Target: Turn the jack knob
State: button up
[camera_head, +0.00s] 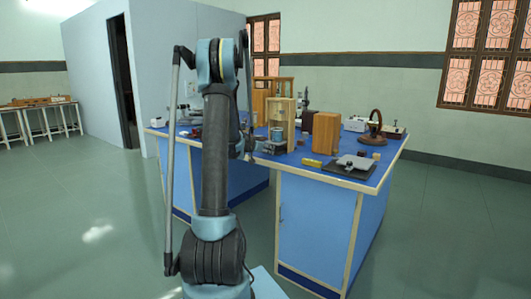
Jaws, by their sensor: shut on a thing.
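A small grey jack (271,147) stands near the front edge of the blue bench top, just right of my arm. A small blue-grey cylindrical thing (277,133) appears on top of it. My gripper (251,142) is at the jack's left side, partly hidden behind my arm. It is shut on the jack knob, which is too small and too covered to make out. I cannot tell how far the knob is turned.
The blue bench top (345,178) carries a wooden box (326,133), a wooden cabinet (282,112), a yellow block (312,162) and a dark board with a grey plate (355,162) to the right. The floor (440,235) right of the bench is clear.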

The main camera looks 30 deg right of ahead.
jog(key=shift+w+n+g, duration=0.1)
jog(key=shift+n+g, duration=0.2)
jog(key=shift+n, duration=0.2)
jog(key=o, duration=1.1)
jog(key=shift+c, duration=0.2)
jog(key=shift+a, duration=0.1)
jog(key=v, duration=1.2)
jog(key=shift+f, duration=0.2)
